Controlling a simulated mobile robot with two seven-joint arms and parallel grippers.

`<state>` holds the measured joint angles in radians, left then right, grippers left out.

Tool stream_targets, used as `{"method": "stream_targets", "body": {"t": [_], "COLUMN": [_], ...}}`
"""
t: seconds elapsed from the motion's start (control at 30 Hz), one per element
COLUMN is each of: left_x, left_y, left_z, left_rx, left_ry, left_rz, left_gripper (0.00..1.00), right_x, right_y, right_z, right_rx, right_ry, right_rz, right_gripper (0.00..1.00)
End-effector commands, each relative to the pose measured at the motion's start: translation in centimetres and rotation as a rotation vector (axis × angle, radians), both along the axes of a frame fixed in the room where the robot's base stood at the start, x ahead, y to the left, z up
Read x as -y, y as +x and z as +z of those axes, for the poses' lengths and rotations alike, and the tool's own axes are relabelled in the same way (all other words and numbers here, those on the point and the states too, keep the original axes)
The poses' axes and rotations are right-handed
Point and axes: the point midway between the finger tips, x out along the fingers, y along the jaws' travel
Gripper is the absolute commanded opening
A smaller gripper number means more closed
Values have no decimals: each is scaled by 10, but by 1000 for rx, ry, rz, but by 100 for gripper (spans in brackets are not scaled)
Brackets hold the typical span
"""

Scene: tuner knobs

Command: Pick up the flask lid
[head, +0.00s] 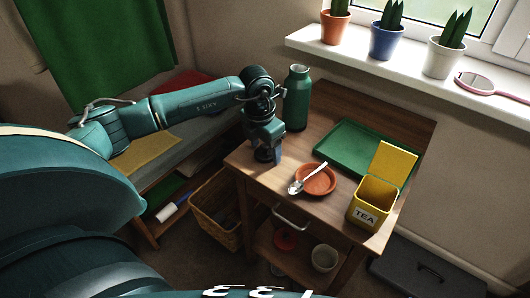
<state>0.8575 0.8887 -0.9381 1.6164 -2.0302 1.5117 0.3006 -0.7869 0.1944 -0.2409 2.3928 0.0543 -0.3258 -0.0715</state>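The green flask (297,98) stands upright at the back left of the wooden table (335,112). Its pale top (299,69) looks like a bare neck. I cannot make out a separate flask lid; it may be hidden by my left gripper. My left gripper (268,158) points down at the table's left edge, in front of the flask and apart from it. Its fingers are small and dark, so I cannot tell whether they are open or hold anything. My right gripper is out of view.
A terracotta saucer (319,184) with a spoon (300,184), a green tray (345,137) and an open yellow tea tin (370,204) stand on the table. A wicker basket (213,228) is below left. Potted plants and a pink mirror (476,82) line the windowsill.

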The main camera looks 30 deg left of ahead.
Motion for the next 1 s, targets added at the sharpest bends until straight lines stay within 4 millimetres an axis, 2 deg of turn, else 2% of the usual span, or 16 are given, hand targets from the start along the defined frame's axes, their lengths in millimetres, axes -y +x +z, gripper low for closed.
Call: {"method": "stream_targets", "body": {"t": [0.07, 0.5, 0.77, 0.87, 1.0], "left_x": [0, 0, 0, 0, 0], "left_y": [0, 0, 0, 1, 1], "left_z": [0, 0, 4, 16, 44], "left_rx": [0, 0, 1, 3, 5], "left_ry": [0, 0, 0, -1, 0], "left_rz": [0, 0, 0, -1, 0], "left_gripper": [61, 27, 27, 27, 27], "right_x": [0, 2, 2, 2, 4], "right_y": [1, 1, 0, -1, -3], "right_z": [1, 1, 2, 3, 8], "right_rx": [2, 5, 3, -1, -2], "right_ry": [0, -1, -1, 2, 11], "right_rz": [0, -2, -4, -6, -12], "right_gripper": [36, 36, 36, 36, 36]}}
